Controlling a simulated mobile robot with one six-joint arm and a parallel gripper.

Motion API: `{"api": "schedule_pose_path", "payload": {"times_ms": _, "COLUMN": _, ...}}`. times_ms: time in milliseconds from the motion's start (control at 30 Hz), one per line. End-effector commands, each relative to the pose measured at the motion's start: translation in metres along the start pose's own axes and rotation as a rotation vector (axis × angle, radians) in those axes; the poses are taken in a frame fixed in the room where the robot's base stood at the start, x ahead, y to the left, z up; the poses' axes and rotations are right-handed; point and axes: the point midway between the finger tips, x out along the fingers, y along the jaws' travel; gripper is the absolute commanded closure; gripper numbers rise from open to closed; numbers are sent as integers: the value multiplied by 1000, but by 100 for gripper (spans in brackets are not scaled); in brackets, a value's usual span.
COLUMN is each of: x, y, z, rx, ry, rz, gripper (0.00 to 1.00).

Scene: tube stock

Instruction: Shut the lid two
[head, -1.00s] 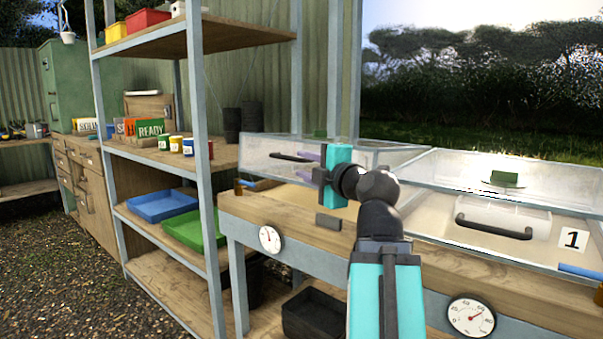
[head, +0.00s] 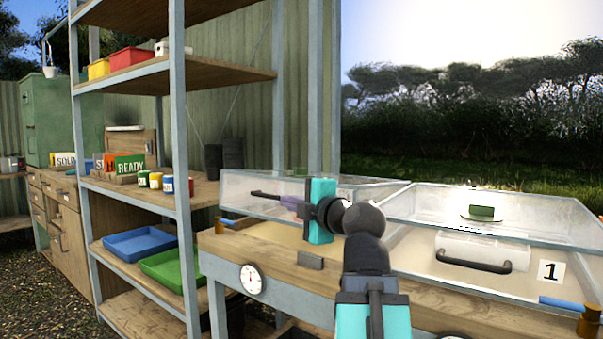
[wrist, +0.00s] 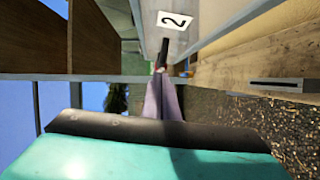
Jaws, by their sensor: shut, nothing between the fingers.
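Lid two is the left glass lid (head: 350,192) on the wooden bench. Its front edge stands above the wooden front, with a gap where pale bed shows. Its black handle (head: 264,194) is on the front side; it also shows in the wrist view (wrist: 162,54), near a white label marked 2 (wrist: 174,20). My gripper (head: 286,202) is at the right end of this handle, fingers together with nothing between them. In the wrist view the purple fingers (wrist: 163,90) point at the handle; whether they touch it I cannot tell.
The right-hand glass lid (head: 500,208) has its own black handle (head: 473,262) and a label marked 1 (head: 550,271). A metal-post shelf (head: 180,120) with trays stands close on the left. A dial (head: 251,280) is on the bench front.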

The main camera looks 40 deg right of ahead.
Motion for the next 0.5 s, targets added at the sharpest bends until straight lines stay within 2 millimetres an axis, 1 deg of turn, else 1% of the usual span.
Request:
{"api": "schedule_pose_path", "payload": {"times_ms": 33, "x": 3, "y": 10, "z": 1, "rx": 12, "ry": 1, "rz": -14, "gripper": 100}}
{"api": "schedule_pose_path", "payload": {"times_ms": 100, "x": 6, "y": 16, "z": 3, "rx": 32, "ry": 0, "rz": -37, "gripper": 100}}
{"api": "schedule_pose_path", "payload": {"times_ms": 500, "x": 24, "y": 40, "z": 14, "rx": 154, "ry": -11, "rz": -179, "gripper": 100}}
